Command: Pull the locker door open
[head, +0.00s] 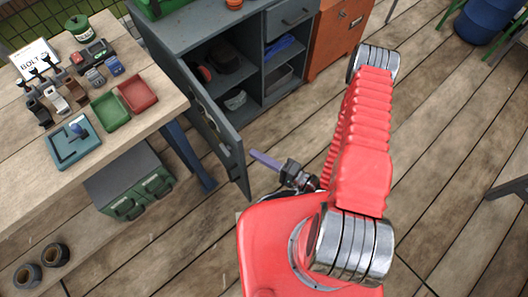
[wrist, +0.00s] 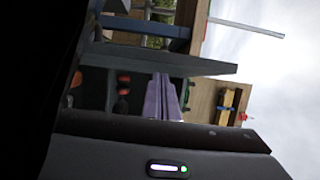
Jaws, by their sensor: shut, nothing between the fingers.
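The grey locker (head: 262,100) stands at the top centre of the head view, with its shelves showing. Its door (head: 236,158) is swung well out from the left side, its free edge towards the viewer. A small pale handle (head: 208,122) seems to show on the door's left face. My gripper (head: 257,156), with purple fingers, is shut and empty just right of the door's free edge, on the side facing the shelves. I cannot tell whether it touches the door. In the wrist view the shut fingers (wrist: 163,97) point towards a grey panel (wrist: 170,62), seemingly the door.
A wooden workbench (head: 30,160) with a red tray (head: 138,94) and a green tray (head: 110,111) stands left of the door. A green toolbox (head: 130,190) lies below it. An orange cabinet (head: 335,45) adjoins the locker.

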